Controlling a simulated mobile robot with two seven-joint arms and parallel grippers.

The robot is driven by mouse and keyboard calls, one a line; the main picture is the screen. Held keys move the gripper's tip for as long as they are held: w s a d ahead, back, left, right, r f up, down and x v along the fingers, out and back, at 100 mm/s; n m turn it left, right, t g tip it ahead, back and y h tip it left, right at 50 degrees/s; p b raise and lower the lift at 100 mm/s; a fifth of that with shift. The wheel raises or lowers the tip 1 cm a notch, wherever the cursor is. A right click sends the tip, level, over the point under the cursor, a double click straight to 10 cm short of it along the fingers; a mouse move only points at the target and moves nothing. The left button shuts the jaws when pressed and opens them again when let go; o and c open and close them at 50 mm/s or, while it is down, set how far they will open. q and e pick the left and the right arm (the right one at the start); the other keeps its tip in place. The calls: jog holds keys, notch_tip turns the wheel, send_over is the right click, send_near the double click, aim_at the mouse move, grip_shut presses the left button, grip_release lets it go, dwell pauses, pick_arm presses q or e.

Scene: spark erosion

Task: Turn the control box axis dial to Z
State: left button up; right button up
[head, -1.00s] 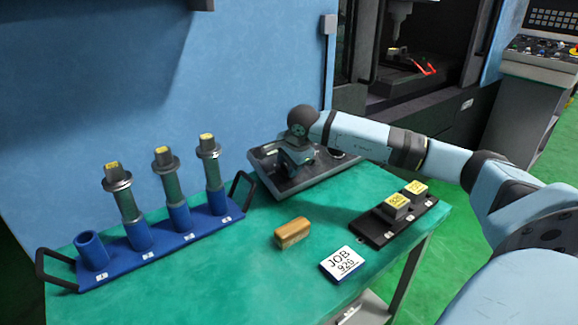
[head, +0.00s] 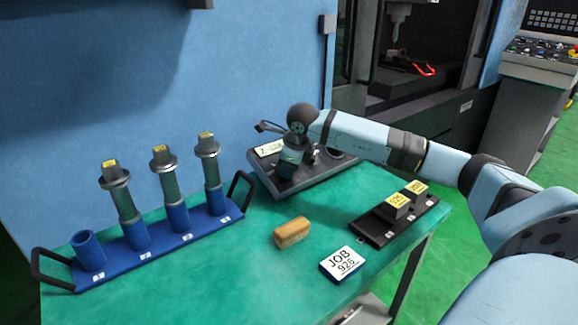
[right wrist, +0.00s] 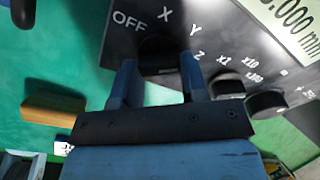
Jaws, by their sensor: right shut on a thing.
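The dark control box (head: 325,172) lies at the back of the green table; its top fills the upper part of the right wrist view (right wrist: 115,45). The labels OFF, X, Y and Z arc around the black axis dial (right wrist: 158,50). My right gripper (right wrist: 159,75) is over this dial, with one finger on each side, shut on it. In the head view my right gripper (head: 291,162) hides the dial. The dial's pointer mark cannot be made out. My left gripper is in neither view.
Beside the axis dial are a multiplier dial (right wrist: 227,86) and another black knob (right wrist: 266,104). The box's display (head: 269,148) is at its back left. A blue rack (head: 160,245), wooden block (head: 292,232), JOB card (head: 342,263) and black tray (head: 376,228) stand around the table.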

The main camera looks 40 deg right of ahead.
jog(key=shift+m, duration=1.5)
jog(key=o, duration=0.9)
jog(key=shift+r, duration=0.1)
jog(key=p+v, duration=0.1)
jog(key=v, duration=1.2)
jog(key=shift+s+r, duration=0.2)
jog(key=shift+r, duration=0.15)
